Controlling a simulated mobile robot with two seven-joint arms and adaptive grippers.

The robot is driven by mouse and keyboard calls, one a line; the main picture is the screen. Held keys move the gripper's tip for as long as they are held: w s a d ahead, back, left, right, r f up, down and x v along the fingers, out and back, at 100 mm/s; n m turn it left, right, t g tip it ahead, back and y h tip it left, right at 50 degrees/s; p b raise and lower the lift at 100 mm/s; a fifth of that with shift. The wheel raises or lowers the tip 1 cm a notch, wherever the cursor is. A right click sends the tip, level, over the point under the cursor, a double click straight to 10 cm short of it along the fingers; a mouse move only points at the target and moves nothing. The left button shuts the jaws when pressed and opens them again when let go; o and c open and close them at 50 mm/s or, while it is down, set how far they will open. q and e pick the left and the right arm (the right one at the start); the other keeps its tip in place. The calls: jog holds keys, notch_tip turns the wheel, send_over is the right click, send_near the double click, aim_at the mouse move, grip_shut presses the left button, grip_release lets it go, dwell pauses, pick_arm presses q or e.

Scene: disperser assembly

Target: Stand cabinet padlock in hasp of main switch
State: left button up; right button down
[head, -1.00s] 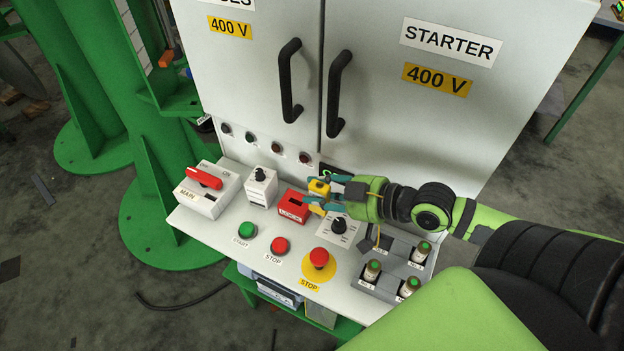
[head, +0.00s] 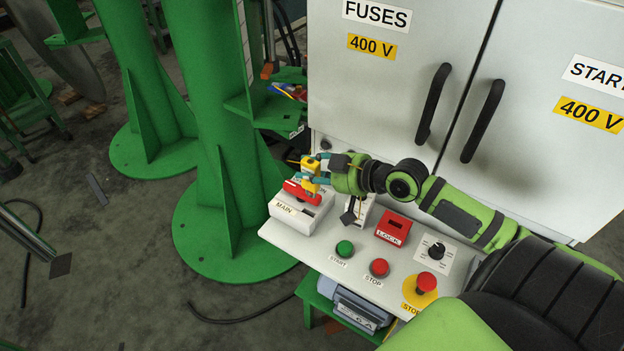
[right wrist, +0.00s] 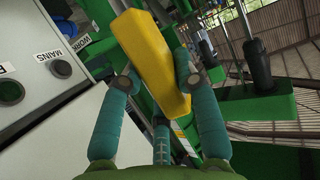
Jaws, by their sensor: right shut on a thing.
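The yellow padlock (head: 311,164) is in my right gripper (head: 320,169), whose teal fingers are closed around it. The padlock is above or at the red handle (head: 301,193) of the white main switch (head: 296,217), at the left end of the panel. I cannot tell whether it touches the handle. The gripper covers part of the switch, and the hasp cannot be made out. In the right wrist view the padlock (right wrist: 152,62) is a tilted yellow block between the fingertips; its shackle is not clear there. My left gripper is in neither current view.
The red LOCK box (head: 393,229) stands to the right on the panel. The green START button (head: 344,248), red STOP button (head: 379,267) and red mushroom button (head: 426,282) are in front. The cabinet doors (head: 405,60) rise behind. A green column (head: 215,130) stands left.

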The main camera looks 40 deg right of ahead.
aim_at(310, 194)
jog(key=shift+w+a, duration=0.15)
jog(key=shift+w, duration=0.3)
jog(key=shift+s+r, duration=0.1)
jog(key=shift+s, duration=0.1)
jog(key=shift+f+b, duration=0.65)
jog(key=shift+f, duration=0.25)
pick_arm(q)
jog(key=shift+s+d+f+b, duration=0.1)
jog(key=shift+d+f+b, duration=0.1)
jog(key=shift+f+b, duration=0.45)
jog(key=shift+s+d+f+b, duration=0.15)
jog(key=shift+f+b, duration=0.25)
jog(key=shift+f, duration=0.4)
jog(key=shift+d+f+b, duration=0.25)
jog(key=shift+f+b, duration=0.25)
jog(key=shift+f, duration=0.25)
pick_arm(e)
jog(key=shift+w+f, duration=0.1)
jog(key=shift+f, duration=1.9)
pick_arm(q)
jog(key=shift+r+p, duration=0.45)
jog(key=shift+f+b, duration=1.3)
jog(key=shift+b, duration=0.05)
pick_arm(e)
jog(key=shift+f, duration=1.65)
pick_arm(q)
jog(key=shift+r, duration=0.1)
pick_arm(e)
jog(key=shift+r, duration=0.1)
